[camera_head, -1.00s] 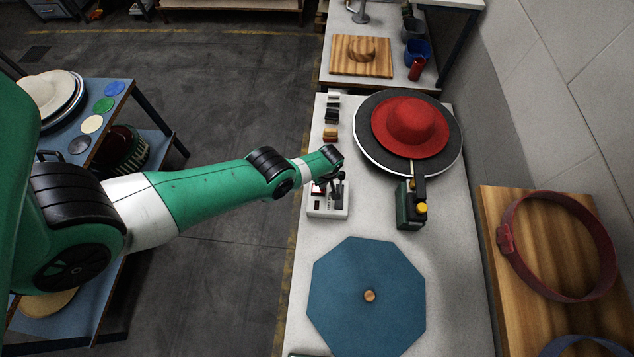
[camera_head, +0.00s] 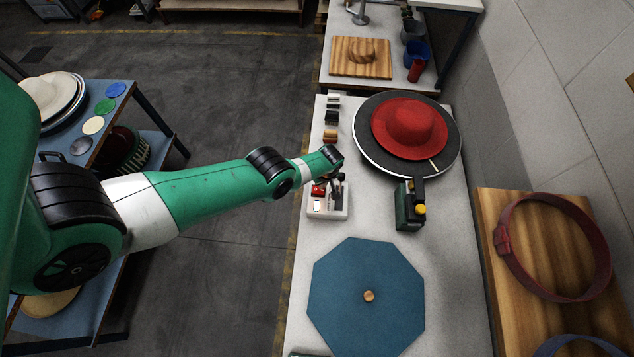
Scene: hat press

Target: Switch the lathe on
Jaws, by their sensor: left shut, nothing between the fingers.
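The lathe is a dark round turntable (camera_head: 450,135) with a pale rim, bearing a red brimmed hat (camera_head: 408,122). A short pale strip shows at the lower right of the hat's brim. A small white switch box (camera_head: 327,208) with a red part on its left stands on the bench in front of the lathe. My left gripper (camera_head: 338,187) is shut and empty, its dark fingers over the box's upper right part. They partly hide the controls, and I cannot tell whether they touch them. My right gripper is not in view.
A small green-black box with a yellow knob (camera_head: 410,206) stands just below the turntable. A blue octagonal piece (camera_head: 366,300) lies nearer on the bench. Small spools (camera_head: 331,117) line the left edge. A wooden board (camera_head: 545,255) with a dark red ring is at right.

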